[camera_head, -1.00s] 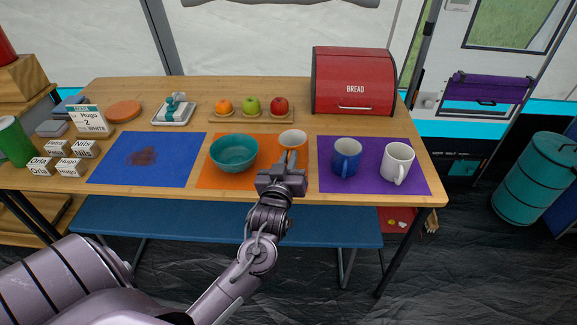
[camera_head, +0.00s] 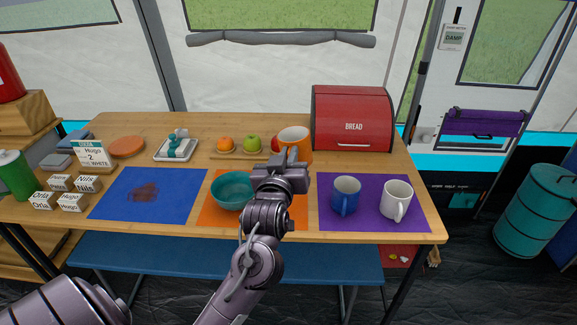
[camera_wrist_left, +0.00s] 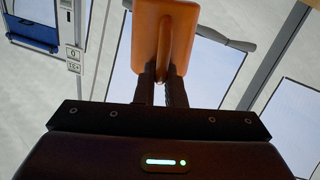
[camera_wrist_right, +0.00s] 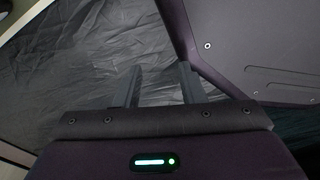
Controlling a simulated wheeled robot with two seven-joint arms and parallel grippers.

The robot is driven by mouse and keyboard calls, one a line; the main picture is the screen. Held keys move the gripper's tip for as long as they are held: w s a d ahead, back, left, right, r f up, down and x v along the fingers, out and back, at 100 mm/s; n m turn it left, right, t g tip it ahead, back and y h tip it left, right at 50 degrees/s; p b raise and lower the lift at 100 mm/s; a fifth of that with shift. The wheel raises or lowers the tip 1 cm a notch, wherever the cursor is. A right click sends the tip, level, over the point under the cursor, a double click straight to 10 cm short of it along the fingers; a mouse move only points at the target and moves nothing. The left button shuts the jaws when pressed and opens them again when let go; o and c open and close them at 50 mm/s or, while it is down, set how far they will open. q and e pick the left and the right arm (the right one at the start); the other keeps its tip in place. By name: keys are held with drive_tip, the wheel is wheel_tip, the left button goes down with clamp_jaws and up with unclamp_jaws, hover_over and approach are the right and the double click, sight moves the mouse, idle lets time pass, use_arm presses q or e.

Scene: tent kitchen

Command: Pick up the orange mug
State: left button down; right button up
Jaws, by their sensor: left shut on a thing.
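The orange mug (camera_head: 294,141) is in my left gripper (camera_head: 289,160), held above the orange mat (camera_head: 298,212) in the head view. The mug looks upright, with a pale inside. In the left wrist view my left gripper (camera_wrist_left: 162,85) is shut on the mug's handle (camera_wrist_left: 176,45), and the orange mug (camera_wrist_left: 150,32) fills the top middle. My right gripper (camera_wrist_right: 160,85) shows only in the right wrist view, with its fingers apart and nothing between them.
A teal bowl (camera_head: 230,191) stands on the orange mat, close to my left gripper. A blue mug (camera_head: 345,196) and a white mug (camera_head: 397,200) stand on the purple mat (camera_head: 372,218). A red bread bin (camera_head: 352,120) and several fruits on a board (camera_head: 234,154) are behind.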

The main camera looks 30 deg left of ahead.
use_arm(q)
drive_tip(key=shift+r, duration=1.55)
